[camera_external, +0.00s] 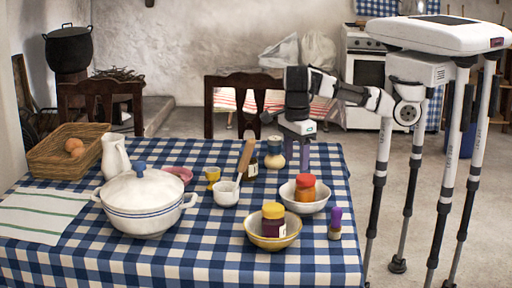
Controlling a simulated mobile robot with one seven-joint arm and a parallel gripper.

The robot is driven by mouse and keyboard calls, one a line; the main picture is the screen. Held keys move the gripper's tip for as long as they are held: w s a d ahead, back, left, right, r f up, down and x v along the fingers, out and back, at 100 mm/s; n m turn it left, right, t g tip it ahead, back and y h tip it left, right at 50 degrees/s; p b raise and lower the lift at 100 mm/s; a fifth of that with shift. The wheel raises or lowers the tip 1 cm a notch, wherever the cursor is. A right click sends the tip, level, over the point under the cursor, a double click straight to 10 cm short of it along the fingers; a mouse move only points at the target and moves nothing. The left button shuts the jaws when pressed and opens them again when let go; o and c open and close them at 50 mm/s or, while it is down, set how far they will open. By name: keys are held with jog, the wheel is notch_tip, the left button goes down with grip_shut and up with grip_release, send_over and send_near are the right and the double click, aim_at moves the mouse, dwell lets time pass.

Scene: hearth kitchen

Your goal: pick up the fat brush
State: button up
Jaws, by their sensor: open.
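I cannot tell for certain which thing is the fat brush. A short upright piece with a purple top and a brownish lower part (335,223) stands at the table's right front and may be it. A wooden handle (246,158) leans up out of a small white cup (227,194); its lower end is hidden. My gripper (303,163) points down above the table's back right part. It is open, with nothing visible held, behind the white bowl and beside a cream jar with a blue band (275,153).

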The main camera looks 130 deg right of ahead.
jog(key=n, duration=0.2)
send_over(336, 209)
jog(key=shift+w+d+f+b, duration=0.15)
jog(key=shift+f+b, duration=0.2)
jog(key=shift+f, duration=0.25)
jog(key=shift+a+f, duration=0.2)
jog(key=shift+f, duration=0.15)
notch_tip(336, 209, down, 8)
jog(key=shift+r, duration=0.2)
jog(key=shift+s+f+p, duration=0.2)
jog(key=shift+f+p, duration=0.15)
jog(key=shift+f, duration=1)
jog(key=shift+s+f+p, duration=0.2)
jog(key=shift+f+p, duration=0.15)
jog(key=shift+f, duration=1)
jog(key=c, duration=1.1)
